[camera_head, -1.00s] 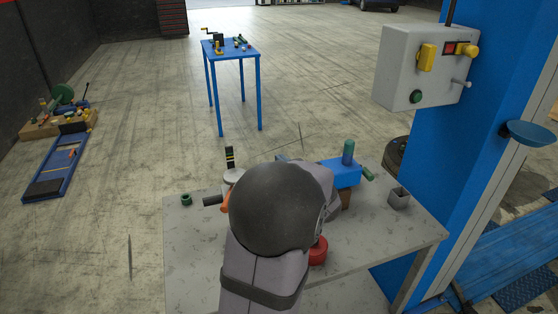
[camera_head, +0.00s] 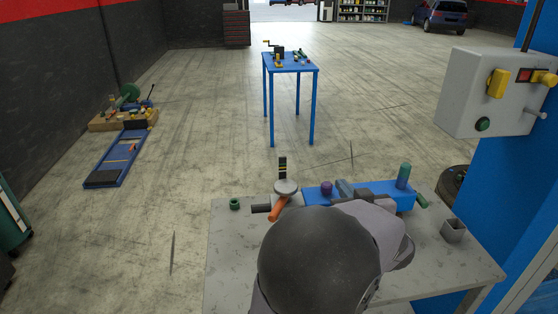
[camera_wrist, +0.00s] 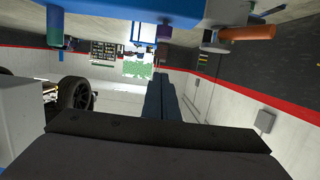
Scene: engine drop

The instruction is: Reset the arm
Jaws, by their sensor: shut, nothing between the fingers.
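My gripper (camera_wrist: 159,98) shows in the wrist view as two dark bars side by side, shut with nothing between them. In the head view my dark rounded arm link covers the front middle of the grey bench (camera_head: 232,275), and my gripper is mostly hidden beyond it, near the blue device (camera_head: 318,192). That device has a purple knob (camera_head: 326,187) and a green handle (camera_head: 404,174). The wrist view is upside down, with the blue device along its top edge, apart from my fingers.
An orange-handled tool (camera_head: 278,208) and a green ring (camera_head: 234,203) lie at the bench's left. A small grey cup (camera_head: 454,230) stands at its right. A grey control box (camera_head: 490,95) hangs at the right. A blue table (camera_head: 290,62) stands beyond open floor.

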